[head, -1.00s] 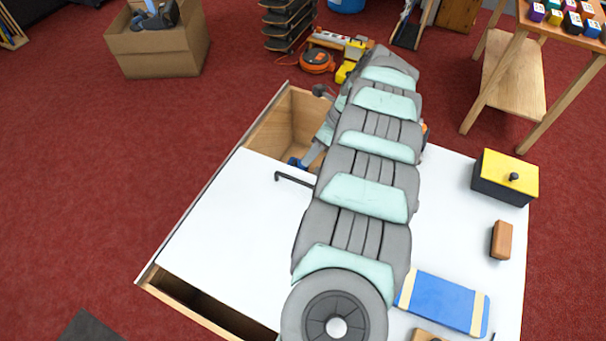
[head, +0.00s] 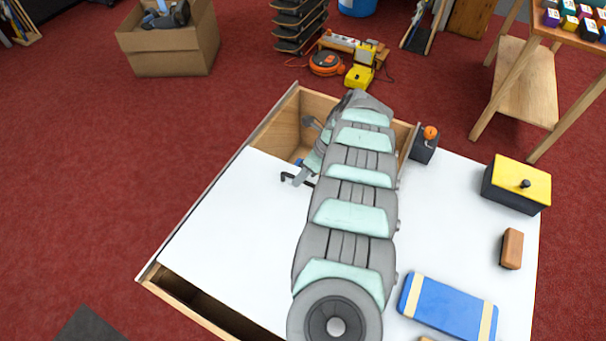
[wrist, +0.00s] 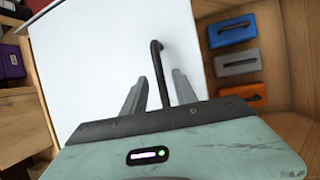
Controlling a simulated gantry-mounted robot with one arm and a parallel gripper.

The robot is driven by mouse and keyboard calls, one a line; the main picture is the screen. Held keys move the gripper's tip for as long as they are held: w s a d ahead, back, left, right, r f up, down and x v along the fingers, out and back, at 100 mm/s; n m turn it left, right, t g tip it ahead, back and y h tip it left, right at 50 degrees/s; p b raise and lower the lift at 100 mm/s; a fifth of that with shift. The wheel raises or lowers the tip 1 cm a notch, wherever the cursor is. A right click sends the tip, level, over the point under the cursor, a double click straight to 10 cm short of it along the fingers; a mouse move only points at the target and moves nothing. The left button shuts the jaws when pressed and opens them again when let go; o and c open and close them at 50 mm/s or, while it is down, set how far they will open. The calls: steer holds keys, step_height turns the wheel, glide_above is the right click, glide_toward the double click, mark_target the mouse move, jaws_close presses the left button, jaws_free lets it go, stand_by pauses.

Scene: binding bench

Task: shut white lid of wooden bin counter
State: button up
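The white lid (head: 225,220) is a flat panel lying over part of the wooden bin (head: 272,120), with the bin's far end uncovered. The lid also fills the middle of the wrist view (wrist: 100,60). Its black bar handle (head: 288,178) stands near the lid's edge by the opening. My gripper (head: 302,178) is at the handle. In the wrist view my gripper (wrist: 158,92) is open, one finger on each side of the handle (wrist: 156,60). Contact between fingers and handle cannot be told. My arm hides part of the opening and counter.
Blue (wrist: 232,32), grey (wrist: 236,64) and orange (wrist: 240,95) items with handles lie in the open bin. On the white counter right of my arm are a yellow-topped black box (head: 517,184), a brown block (head: 511,248), a blue book-like piece (head: 448,306) and a dark orange-topped item (head: 424,146).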

jaws_close()
stand_by(0.3)
stand_by(1.1)
